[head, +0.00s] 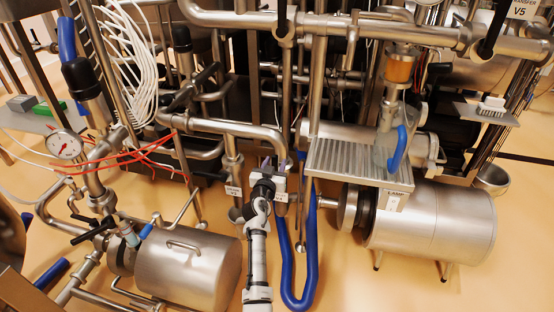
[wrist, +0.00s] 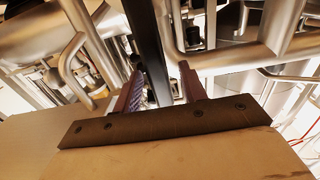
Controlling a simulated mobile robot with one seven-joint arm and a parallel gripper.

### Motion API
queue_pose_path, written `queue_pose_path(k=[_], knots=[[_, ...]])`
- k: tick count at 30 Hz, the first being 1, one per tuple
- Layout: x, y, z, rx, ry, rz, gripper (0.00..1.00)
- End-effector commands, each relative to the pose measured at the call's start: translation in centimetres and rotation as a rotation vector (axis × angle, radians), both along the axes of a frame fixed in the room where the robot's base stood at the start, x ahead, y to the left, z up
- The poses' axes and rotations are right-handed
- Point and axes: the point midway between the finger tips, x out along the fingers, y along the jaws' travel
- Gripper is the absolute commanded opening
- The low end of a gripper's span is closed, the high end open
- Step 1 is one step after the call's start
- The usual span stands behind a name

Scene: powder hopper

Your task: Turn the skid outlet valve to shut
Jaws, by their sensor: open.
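My gripper (head: 274,163) is open in the middle of the head view, in front of the pipework and beside a hanging blue hose. In the wrist view, its two reddish fingers (wrist: 158,75) stand apart. A long dark bar (wrist: 149,45) runs down between them. I cannot tell whether it touches either finger or whether it is a valve handle.
A blue hose (head: 312,255) loops down just right of my arm. A ribbed steel step (head: 345,157) and a steel drum (head: 435,223) stand to the right. Another steel vessel (head: 190,272) is at the lower left, below a gauge (head: 66,146). Pipes crowd the space behind.

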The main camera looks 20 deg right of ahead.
Motion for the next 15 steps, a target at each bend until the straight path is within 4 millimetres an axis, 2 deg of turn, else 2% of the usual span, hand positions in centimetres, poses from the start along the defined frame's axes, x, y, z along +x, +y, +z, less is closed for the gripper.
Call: queue_pose_path(k=[12,15], knots=[[0.03,0.01,-0.02,0.0,0.0,0.0,0.42],[0.03,0.02,-0.03,0.0,0.0,0.0,0.29]])
